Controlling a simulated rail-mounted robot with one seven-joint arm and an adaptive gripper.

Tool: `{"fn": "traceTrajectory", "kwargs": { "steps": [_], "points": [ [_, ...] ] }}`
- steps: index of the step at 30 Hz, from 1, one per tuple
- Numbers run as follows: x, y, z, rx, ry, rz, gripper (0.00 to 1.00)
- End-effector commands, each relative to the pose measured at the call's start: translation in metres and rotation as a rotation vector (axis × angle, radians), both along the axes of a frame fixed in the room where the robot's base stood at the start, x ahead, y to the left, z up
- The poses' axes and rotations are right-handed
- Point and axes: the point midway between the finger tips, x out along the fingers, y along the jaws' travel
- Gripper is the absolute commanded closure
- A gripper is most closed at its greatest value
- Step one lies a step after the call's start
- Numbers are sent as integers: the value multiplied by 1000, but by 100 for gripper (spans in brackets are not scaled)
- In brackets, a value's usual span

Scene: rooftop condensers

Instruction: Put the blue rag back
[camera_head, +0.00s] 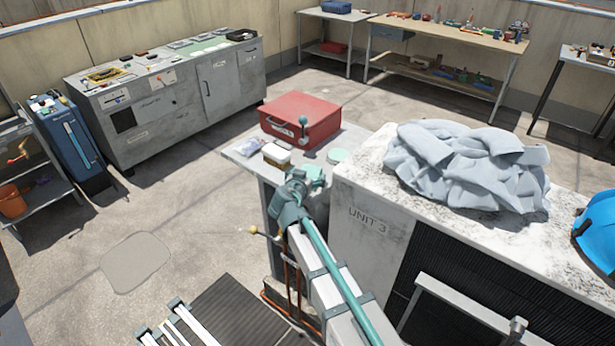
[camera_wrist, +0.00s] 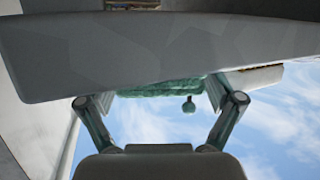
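A large crumpled pale blue-grey cloth (camera_head: 465,165) lies heaped on top of the speckled white unit marked UNIT 3 (camera_head: 366,217). My gripper (camera_head: 302,180) is left of that unit, at the near edge of a small grey table. In the wrist view my gripper's fingers (camera_wrist: 160,98) are spread wide. A fuzzy teal strip (camera_wrist: 160,88) shows between the fingertips.
The small table (camera_head: 240,153) carries a red case (camera_head: 300,118), a pale teal disc (camera_head: 338,155) and a small box (camera_head: 277,154). A blue hard-shelled object (camera_head: 597,230) sits at the right. A grey cabinet (camera_head: 165,100) and a cluttered workbench (camera_head: 440,30) stand behind. Open floor lies left.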

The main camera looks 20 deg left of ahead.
Motion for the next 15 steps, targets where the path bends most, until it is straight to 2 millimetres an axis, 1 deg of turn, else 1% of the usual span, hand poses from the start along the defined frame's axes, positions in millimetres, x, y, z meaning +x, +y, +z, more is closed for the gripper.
{"fn": "traceTrajectory", "kwargs": {
  "steps": [8, 13, 14, 15],
  "points": [
    [0, 0, 0, 0, 0, 0, 5],
    [0, 0, 5, 0, 0, 0, 5],
    [-2, 0, 5, 0, 0, 1, 5],
    [-9, -1, 5, 1, -1, 2, 5]
  ]
}}
